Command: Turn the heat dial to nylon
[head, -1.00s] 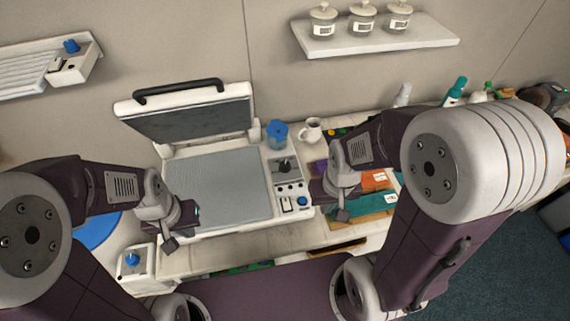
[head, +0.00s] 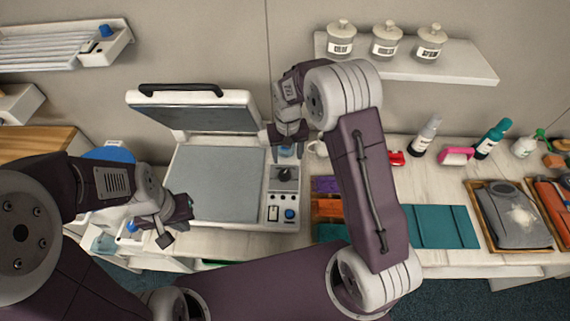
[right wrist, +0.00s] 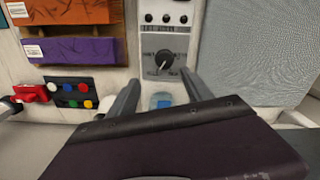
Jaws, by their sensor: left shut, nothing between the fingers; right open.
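The heat press (head: 215,185) stands open on the bench with its lid raised. Its control panel on the right side carries a dark round heat dial (head: 284,174), with a rocker switch and a blue knob below it. In the right wrist view the dial (right wrist: 164,60) has a light pointer mark; its lettering is too small to read. My right gripper (head: 287,150) is open and empty, just behind the dial; its fingers (right wrist: 160,90) point toward the dial without touching it. My left gripper (head: 172,228) is shut and empty near the press's front left corner.
A blue-lidded jar (right wrist: 162,101) stands behind the panel, partly hidden by my right gripper. A white mug (head: 318,148) is close by on the right. Folded coloured fabrics (head: 440,227) lie right of the press. A shelf with jars (head: 410,63) hangs above.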

